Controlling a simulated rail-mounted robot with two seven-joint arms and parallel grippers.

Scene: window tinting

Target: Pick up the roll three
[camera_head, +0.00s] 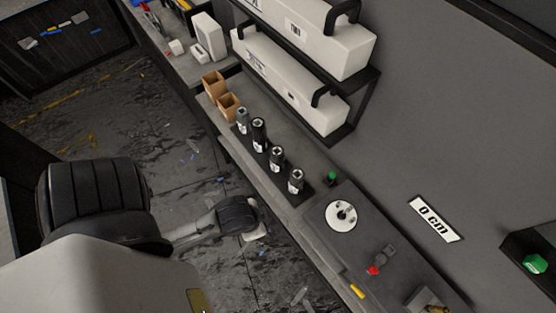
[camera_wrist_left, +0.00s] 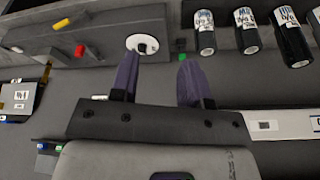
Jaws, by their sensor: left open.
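Several dark rolls with white labels stand in a row on the bench in the head view: one at the near end (camera_head: 296,181), one beside it (camera_head: 277,158), a taller black one (camera_head: 259,134) and a grey one at the far end (camera_head: 242,120). I cannot tell which is roll three. In the left wrist view, rolls (camera_wrist_left: 205,34) (camera_wrist_left: 247,32) (camera_wrist_left: 292,40) show at upper right, the last of a row cut by the edge. My left gripper (camera_wrist_left: 160,78) is open and empty, its purple fingers apart, left of and apart from the rolls. My right gripper is not in view.
Long white boxes (camera_head: 290,80) sit on a rack behind the rolls. Brown boxes (camera_head: 228,106) stand at the row's far end. A white disc (camera_head: 341,215), a green button (camera_head: 332,177) and a red knob (camera_head: 374,270) are on the near bench.

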